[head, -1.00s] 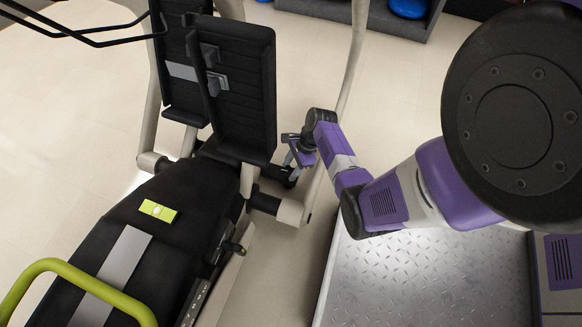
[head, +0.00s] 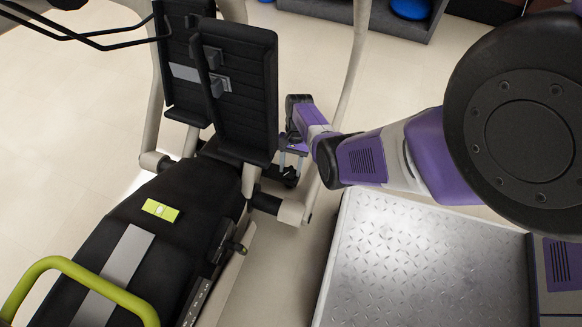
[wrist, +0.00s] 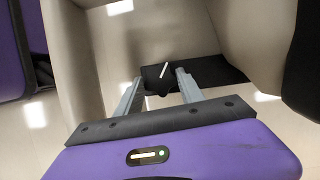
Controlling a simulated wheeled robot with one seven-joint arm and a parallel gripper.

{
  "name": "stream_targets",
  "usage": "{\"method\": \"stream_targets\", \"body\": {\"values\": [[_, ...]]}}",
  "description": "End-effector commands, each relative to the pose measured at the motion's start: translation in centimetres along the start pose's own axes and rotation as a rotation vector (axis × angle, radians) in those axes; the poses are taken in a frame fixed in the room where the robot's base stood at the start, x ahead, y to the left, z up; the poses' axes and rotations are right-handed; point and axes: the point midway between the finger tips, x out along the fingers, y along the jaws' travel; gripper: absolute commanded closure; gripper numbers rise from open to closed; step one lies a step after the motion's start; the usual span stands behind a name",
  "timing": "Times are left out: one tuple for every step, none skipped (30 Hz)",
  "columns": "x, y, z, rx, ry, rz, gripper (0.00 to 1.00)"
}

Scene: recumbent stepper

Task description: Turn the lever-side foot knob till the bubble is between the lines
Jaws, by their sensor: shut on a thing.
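The lever-side foot knob (wrist: 158,78) is black with a white line on it. In the wrist view it lies between the two grey fingers of my gripper (wrist: 160,85), which are shut on it. In the head view my gripper (head: 291,160) reaches down beside the black pedal plates, and the dark knob (head: 289,181) is partly hidden there. The yellow-green level (head: 160,210) lies on the stepper's black body; its bubble is too small to read against the lines. A small black lever (head: 238,247) sticks out from the body's right side.
Two upright black pedal plates (head: 245,90) stand just left of my gripper. A beige frame tube (head: 352,85) rises close to its right. A green handle (head: 80,280) curves at the lower left. A diamond-plate metal platform (head: 415,260) lies at the lower right.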

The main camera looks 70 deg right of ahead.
Motion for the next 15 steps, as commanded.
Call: {"method": "stream_targets", "body": {"values": [[0.11, -0.15, 0.02, -0.045, -0.001, 0.018, 0.95], [0.09, -0.21, 0.02, -0.070, -0.001, 0.029, 0.95], [0.07, -0.26, 0.01, -0.104, 0.000, 0.042, 0.95], [0.08, -0.26, 0.01, -0.130, 0.000, 0.054, 0.95], [0.10, -0.25, 0.03, -0.155, -0.001, 0.064, 0.95], [0.11, -0.27, 0.05, -0.187, -0.001, 0.077, 0.95], [0.10, -0.29, 0.05, -0.211, -0.001, 0.087, 0.95], [0.08, -0.31, 0.04, -0.235, 0.000, 0.097, 0.95], [0.08, -0.35, 0.05, -0.264, 0.000, 0.110, 0.95], [0.09, -0.38, 0.07, -0.287, -0.001, 0.119, 0.95], [0.10, -0.39, 0.09, -0.307, -0.001, 0.127, 0.95], [0.11, -0.40, 0.10, -0.333, -0.001, 0.138, 0.95], [0.11, -0.40, 0.10, -0.352, 0.000, 0.146, 0.95], [0.11, -0.41, 0.11, -0.370, 0.000, 0.153, 0.95], [0.11, -0.42, 0.12, -0.391, 0.000, 0.162, 0.95]]}}
